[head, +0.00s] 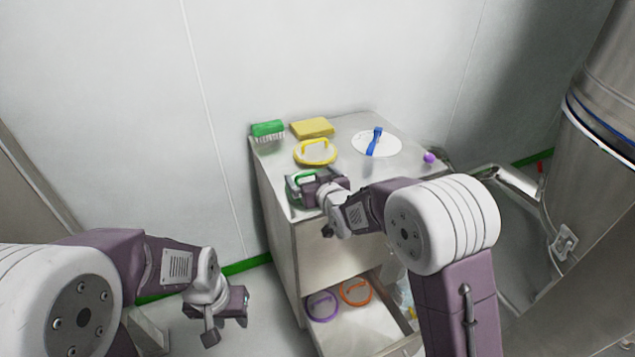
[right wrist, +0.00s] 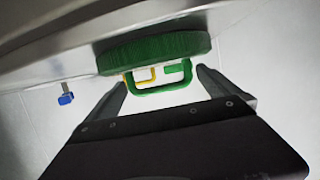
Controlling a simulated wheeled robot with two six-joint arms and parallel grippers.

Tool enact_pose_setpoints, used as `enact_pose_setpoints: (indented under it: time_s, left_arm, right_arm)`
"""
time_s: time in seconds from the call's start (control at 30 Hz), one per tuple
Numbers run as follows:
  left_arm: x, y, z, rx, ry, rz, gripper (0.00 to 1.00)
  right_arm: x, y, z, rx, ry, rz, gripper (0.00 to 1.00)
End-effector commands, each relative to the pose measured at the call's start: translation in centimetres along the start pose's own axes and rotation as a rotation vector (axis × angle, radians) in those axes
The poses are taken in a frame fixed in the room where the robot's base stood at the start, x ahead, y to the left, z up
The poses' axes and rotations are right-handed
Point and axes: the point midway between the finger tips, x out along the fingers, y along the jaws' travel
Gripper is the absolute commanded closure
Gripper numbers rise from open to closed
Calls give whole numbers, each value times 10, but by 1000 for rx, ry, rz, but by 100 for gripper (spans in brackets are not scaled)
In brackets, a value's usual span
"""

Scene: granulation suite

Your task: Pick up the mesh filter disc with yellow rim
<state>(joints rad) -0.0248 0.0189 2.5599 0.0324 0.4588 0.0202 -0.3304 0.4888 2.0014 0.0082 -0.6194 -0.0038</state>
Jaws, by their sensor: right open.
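The mesh filter disc with yellow rim and handle (head: 315,152) lies on the cabinet top, behind my right gripper. A green-rimmed disc with a green handle (head: 293,184) lies nearer the front left corner, partly hidden by my right gripper (head: 308,188). In the right wrist view my right gripper (right wrist: 160,86) is open, with its fingers either side of the green handle (right wrist: 160,89). A yellow handle (right wrist: 151,74) shows behind the green one, apart from the fingers. My left gripper (head: 228,315) hangs low left of the cabinet, its fingers apart and empty.
The steel cabinet top (head: 350,125) also holds a green brush (head: 268,129), a yellow sponge (head: 312,127), a blue-handled tool (head: 375,141) on a white disc and a purple knob (head: 429,157). An open drawer below holds purple (head: 322,306) and orange (head: 355,292) rimmed discs.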

Motion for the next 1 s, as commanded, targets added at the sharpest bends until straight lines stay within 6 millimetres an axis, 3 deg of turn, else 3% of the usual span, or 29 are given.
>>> enact_pose_setpoints:
  time_s: [0.3, 0.5, 0.9, 0.97, 1.0]
  left_arm:
    - [-8, 0, -1, 0, 0, 0, 64]
    - [-11, 0, -1, 0, 0, 0, 64]
    - [-11, 0, -1, 0, 0, 0, 64]
    - [-11, 0, -1, 0, 0, 0, 64]
    - [-11, 0, -1, 0, 0, 0, 64]
  right_arm:
    - [-74, 0, -2, 0, 2, 0, 0]
    - [-106, 0, -1, 0, 1, 0, 0]
    - [-114, 2, 3, 1, -10, 3, 0]
    - [-117, 10, 18, 10, -75, 22, 0]
    - [-122, 21, 38, 23, -157, 45, 0]
